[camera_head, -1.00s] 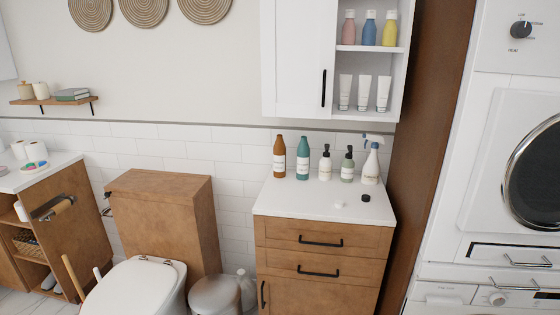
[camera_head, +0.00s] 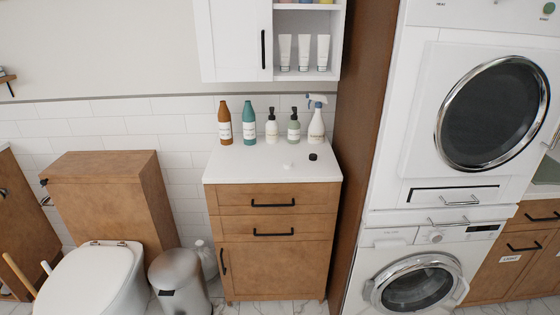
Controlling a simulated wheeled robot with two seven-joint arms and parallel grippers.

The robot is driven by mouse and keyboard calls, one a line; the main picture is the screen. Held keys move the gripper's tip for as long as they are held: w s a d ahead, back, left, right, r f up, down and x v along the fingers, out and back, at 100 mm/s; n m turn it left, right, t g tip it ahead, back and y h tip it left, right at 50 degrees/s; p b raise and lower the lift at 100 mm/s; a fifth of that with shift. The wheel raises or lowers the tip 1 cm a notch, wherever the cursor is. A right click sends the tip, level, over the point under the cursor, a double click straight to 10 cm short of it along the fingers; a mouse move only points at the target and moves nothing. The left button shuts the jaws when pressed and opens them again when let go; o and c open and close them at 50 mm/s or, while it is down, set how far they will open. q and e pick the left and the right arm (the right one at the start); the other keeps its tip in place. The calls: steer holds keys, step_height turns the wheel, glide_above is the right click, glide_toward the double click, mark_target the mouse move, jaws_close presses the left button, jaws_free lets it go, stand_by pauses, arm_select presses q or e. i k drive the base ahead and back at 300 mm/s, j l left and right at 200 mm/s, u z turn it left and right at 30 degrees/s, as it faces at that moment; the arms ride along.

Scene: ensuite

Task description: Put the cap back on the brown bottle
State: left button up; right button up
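The brown bottle (camera_head: 225,124) stands upright at the left of the row on the white countertop, near the tiled wall. Its narrow neck points up; I cannot make out a cap on it. A small white cap-like piece (camera_head: 288,167) and a small black cap-like piece (camera_head: 313,156) lie on the countertop in front of the row. Neither gripper shows in the head view.
A teal bottle (camera_head: 249,125), two pump bottles (camera_head: 272,127) and a spray bottle (camera_head: 316,125) stand right of the brown one. The front of the countertop (camera_head: 245,172) is clear. A toilet (camera_head: 95,280) and bin (camera_head: 180,284) flank the cabinet's left; stacked machines stand right.

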mark_target(224, 117)
steer(key=i+u, duration=0.45)
steer(key=i, duration=1.2)
